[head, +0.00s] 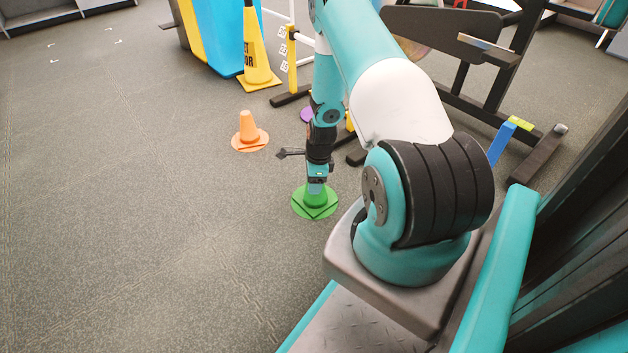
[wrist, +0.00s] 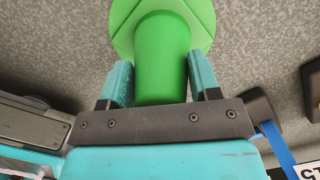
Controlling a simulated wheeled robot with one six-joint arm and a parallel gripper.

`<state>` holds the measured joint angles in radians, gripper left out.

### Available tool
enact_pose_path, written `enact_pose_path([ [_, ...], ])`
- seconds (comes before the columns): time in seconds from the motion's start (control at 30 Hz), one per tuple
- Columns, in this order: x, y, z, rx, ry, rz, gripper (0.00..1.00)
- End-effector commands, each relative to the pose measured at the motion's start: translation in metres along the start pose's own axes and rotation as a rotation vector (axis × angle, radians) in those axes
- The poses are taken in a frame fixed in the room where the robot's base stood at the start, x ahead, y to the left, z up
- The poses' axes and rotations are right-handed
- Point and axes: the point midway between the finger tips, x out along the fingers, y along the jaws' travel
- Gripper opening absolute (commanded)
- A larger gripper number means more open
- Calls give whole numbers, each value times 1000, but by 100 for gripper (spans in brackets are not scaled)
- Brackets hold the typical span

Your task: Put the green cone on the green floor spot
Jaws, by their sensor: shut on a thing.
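The green cone (head: 309,198) stands upright at the green floor spot (head: 296,203), with its base inside the spot's outline. My gripper (head: 317,186) points down over the cone and is shut on its upper part. In the wrist view the cone (wrist: 160,62) sits between the two teal fingers (wrist: 160,88), one on each side. Green base and green spot blend there, and I cannot tell whether the base touches the spot or hovers just above it. The cone's tip is hidden by my gripper.
An orange cone (head: 248,130) stands on an orange spot (head: 236,145) to the left. A purple spot (head: 306,114) lies behind my arm. A yellow wet-floor cone (head: 258,50) and hurdle stand at the back, gym equipment (head: 484,90) to the right. The left floor is clear.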

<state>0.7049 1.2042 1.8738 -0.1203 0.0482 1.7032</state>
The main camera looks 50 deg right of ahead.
Motion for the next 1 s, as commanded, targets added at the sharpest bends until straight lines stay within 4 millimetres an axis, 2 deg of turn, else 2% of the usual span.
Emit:
enact_pose_path([
  [0.03,1,0,0,0,0,0,63],
  [0.1,0,0,0,0,0,0,80],
  [0.13,0,0,0,0,0,0,82],
  [0.47,-4,0,0,0,0,0,82],
  [0.57,-18,0,1,0,0,-1,82],
  [0.8,-71,0,1,0,0,-1,82],
  [1.0,-106,0,1,1,0,0,82],
])
